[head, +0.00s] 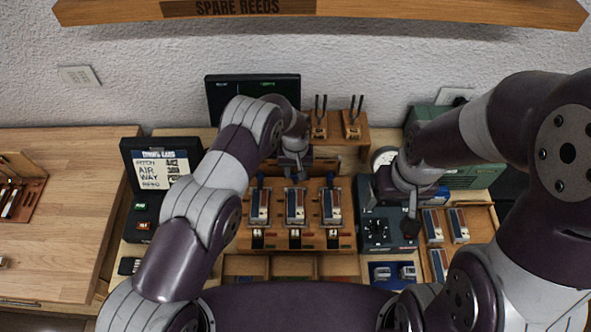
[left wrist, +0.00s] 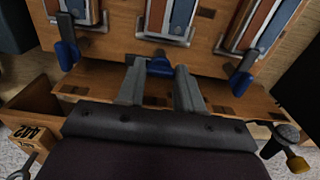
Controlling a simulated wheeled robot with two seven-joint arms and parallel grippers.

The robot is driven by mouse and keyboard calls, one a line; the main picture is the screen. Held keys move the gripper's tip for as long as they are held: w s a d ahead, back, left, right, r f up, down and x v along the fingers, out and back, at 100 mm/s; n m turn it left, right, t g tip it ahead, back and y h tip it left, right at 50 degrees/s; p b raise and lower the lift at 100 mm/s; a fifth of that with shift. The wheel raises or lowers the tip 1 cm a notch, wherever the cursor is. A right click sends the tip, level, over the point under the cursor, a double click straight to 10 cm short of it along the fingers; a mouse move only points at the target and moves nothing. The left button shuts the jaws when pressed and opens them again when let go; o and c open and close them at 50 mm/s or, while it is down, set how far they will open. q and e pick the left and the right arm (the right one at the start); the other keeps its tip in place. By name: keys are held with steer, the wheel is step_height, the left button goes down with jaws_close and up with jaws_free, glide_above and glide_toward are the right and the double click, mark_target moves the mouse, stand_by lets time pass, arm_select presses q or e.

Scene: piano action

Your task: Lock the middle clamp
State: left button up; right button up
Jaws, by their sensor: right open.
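Three clamps with blue-tipped levers stand in a row on a wooden rack (head: 262,242), each holding a red-and-blue reed block. The middle clamp (head: 295,207) is directly below my left gripper (head: 295,178). In the left wrist view, the middle clamp's blue lever tip (left wrist: 160,66) lies between the two fingertips of my left gripper (left wrist: 160,72), with a small gap on each side. That gripper is open. The other blue lever tips show at left (left wrist: 67,55) and right (left wrist: 241,82). My right gripper (head: 410,226) is open above a dark device, away from the clamps.
The dark device with a knob (head: 375,230) stands right of the rack. A tray with more reed blocks (head: 478,222) is farther right. A wooden stand with forked tools (head: 352,122) and a dark monitor (head: 222,92) are behind. A sign (head: 160,168) stands at left.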

arm_select(q)
steer(key=c, duration=0.3)
steer(key=shift+f+m+b, duration=0.2)
steer(key=shift+m+b, duration=0.3)
steer(key=shift+b, duration=0.35)
steer(key=m+b, duration=0.8)
steer(key=shift+m, duration=0.3)
steer(key=m+b, duration=0.2)
steer(key=m, duration=0.2)
steer(key=shift+r, duration=0.15)
steer(key=shift+r+m+b, duration=0.1)
steer(key=shift+m+b, duration=0.75)
steer(key=shift+m, duration=1.25)
steer(key=o, duration=1)
